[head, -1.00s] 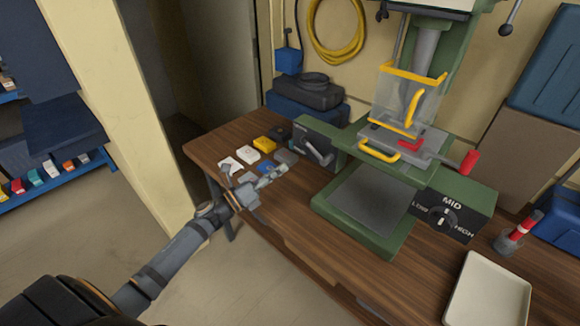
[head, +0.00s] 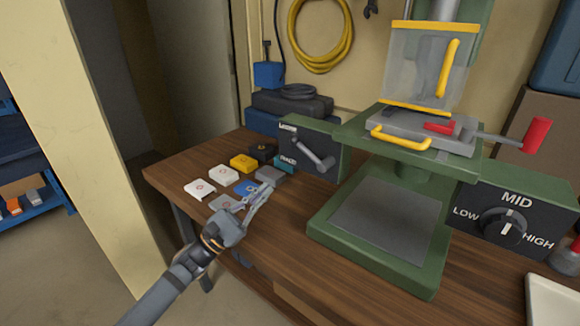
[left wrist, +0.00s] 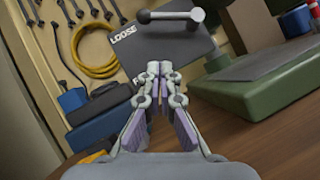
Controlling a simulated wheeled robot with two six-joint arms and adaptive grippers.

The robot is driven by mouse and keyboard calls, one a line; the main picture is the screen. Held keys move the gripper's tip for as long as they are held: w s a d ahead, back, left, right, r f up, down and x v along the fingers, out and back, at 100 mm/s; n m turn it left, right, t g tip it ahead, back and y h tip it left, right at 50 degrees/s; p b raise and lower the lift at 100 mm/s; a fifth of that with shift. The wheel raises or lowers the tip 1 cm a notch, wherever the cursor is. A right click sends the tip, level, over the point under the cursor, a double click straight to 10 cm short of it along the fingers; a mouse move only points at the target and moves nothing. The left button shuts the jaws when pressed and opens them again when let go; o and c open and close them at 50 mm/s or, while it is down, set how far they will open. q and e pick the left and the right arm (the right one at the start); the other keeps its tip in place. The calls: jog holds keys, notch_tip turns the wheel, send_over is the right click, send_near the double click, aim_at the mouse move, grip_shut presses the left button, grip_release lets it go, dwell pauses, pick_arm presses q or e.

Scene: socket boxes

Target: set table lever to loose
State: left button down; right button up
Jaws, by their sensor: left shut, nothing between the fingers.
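The table lever (head: 314,155) is a grey bar on a dark panel (head: 297,135) at the left of the green drill press. The panel has a LOOSE label at its top and a partly readable label lower down. In the left wrist view the lever (left wrist: 170,15) is near the top edge, right of the LOOSE label. My left gripper (head: 268,188) is shut and empty, below and left of the lever, apart from it. My right gripper is not in view.
Several small boxes (head: 223,175) lie on the wooden table just left of my left gripper. The green press base (head: 375,255) stands to the right. A speed dial (head: 503,228) marked LOW, MID, HIGH and a red-handled lever (head: 537,134) are further right. A cream tray (head: 553,300) is at the lower right.

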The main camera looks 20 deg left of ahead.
aim_at(302, 150)
pick_arm(q)
jog(key=w+d+r+p, duration=0.4)
jog(key=w+d+r, duration=0.1)
jog(key=r, duration=0.2)
jog(key=shift+d+p, duration=0.2)
jog(key=shift+p, duration=0.2)
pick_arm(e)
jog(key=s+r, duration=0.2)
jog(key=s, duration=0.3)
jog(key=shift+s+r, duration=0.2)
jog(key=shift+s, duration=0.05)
pick_arm(q)
jog(key=shift+d+r+m+g+h+b, duration=0.15)
jog(key=shift+r+m+g+h+b, duration=0.2)
jog(key=shift+m, duration=0.25)
jog(key=shift+r, duration=0.25)
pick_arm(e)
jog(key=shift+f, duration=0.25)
